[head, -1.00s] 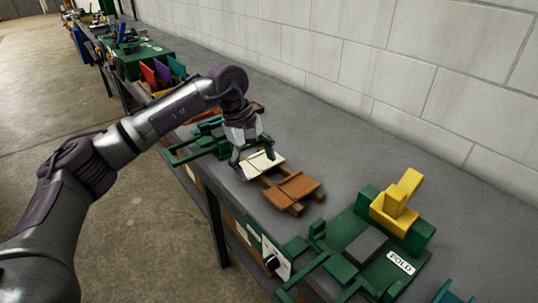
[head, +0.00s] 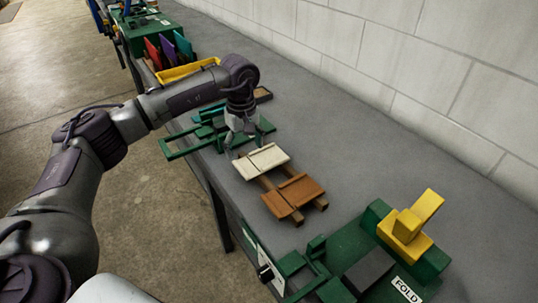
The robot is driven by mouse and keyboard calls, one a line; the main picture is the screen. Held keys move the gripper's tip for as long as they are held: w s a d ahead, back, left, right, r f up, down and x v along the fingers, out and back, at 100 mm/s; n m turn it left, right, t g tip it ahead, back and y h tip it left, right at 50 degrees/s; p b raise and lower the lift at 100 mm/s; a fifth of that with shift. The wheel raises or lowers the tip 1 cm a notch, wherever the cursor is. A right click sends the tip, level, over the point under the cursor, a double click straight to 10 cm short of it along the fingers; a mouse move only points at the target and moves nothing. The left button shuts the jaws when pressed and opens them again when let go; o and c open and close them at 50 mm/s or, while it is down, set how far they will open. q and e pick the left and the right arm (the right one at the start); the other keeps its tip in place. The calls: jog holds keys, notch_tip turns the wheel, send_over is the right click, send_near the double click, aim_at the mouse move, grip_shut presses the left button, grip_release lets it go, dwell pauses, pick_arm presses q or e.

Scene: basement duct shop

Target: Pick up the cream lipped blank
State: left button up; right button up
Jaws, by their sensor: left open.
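The cream lipped blank (head: 261,162) lies flat on the grey bench, just beyond a brown blank (head: 298,191). Both appear to rest on wooden strips. My left gripper (head: 236,148) is open and just behind and left of the cream blank, pointing down. No part of the cream blank is seen between its fingers; the exact gap between them is hard to make out. My right gripper is not in view.
A green fold station with a yellow handle (head: 418,213) stands at the near right. A green fixture (head: 187,146) sits behind my left gripper. A yellow bin (head: 188,71) and coloured panels stand farther back. Bare grey bench (head: 340,155) lies right of the blanks.

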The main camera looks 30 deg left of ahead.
aim_at(246, 167)
pick_arm(q)
jog(key=shift+f+p, duration=0.45)
jog(key=shift+f, duration=0.15)
notch_tip(246, 167, down, 4)
jog(key=shift+w+r+p, duration=0.1)
jog(key=shift+r+p, duration=0.1)
jog(key=shift+p, duration=0.4)
jog(key=shift+f, duration=0.25)
grip_shut()
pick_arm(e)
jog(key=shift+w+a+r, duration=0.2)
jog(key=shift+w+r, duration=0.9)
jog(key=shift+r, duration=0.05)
